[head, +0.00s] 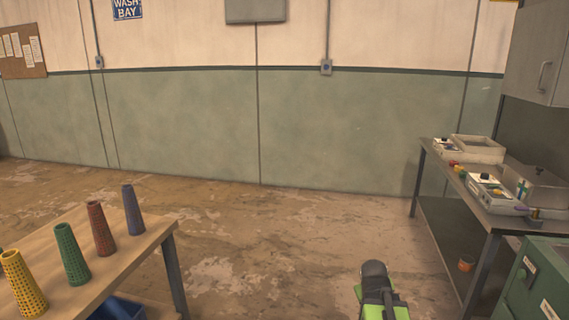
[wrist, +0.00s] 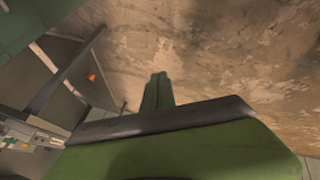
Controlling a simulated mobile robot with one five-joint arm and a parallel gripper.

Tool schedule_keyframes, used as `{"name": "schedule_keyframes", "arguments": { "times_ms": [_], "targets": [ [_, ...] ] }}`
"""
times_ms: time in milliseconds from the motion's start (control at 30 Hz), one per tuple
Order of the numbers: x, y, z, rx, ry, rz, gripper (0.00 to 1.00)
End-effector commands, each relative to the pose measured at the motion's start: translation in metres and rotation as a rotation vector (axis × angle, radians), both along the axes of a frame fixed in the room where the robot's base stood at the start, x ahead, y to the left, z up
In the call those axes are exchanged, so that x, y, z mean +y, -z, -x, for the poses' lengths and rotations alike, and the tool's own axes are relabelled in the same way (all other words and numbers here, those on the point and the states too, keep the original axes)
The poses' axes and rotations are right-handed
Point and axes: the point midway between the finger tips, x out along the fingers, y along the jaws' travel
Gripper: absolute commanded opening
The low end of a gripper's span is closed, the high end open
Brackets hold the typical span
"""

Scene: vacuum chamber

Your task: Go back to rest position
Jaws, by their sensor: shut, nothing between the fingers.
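My gripper (wrist: 158,76) shows in the wrist view as two dark green fingers lying together, with nothing between them. It points out over the bare brown floor (wrist: 215,60). In the head view only a green and black part of my arm shows at the bottom, right of centre; the fingertips cannot be made out there. The arm touches nothing that I can see.
A wooden table (head: 150,232) with several coloured perforated cones stands at the left. A metal bench (head: 513,210) with trays and boxes stands at the right, beside a green cabinet (head: 535,285). The floor (head: 280,230) between them is clear up to the wall (head: 190,125).

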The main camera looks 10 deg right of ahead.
Motion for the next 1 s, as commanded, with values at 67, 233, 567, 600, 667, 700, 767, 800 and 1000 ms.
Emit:
{"name": "schedule_keyframes", "arguments": {
  "times_ms": [67, 233, 567, 600, 667, 700, 767, 800, 1000],
  "targets": [
    [0.065, 0.006, -0.011, 0.033, -0.067, -0.045, 0.0],
    [0.167, 0.018, -0.007, 0.12, -0.144, -0.138, 0.0],
    [0.258, 0.013, 0.072, 0.421, 0.008, -0.349, 0.0],
    [0.258, -0.001, 0.071, 0.418, 0.004, -0.346, 0.0],
    [0.257, -0.017, 0.071, 0.417, 0.004, -0.346, 0.0],
    [0.257, -0.028, 0.071, 0.416, 0.003, -0.346, 0.0],
    [0.257, -0.046, 0.07, 0.416, 0.003, -0.346, 0.0],
    [0.257, -0.059, 0.07, 0.415, 0.002, -0.346, 0.0],
    [0.256, -0.137, 0.07, 0.415, 0.002, -0.344, 0.0]
  ]
}}
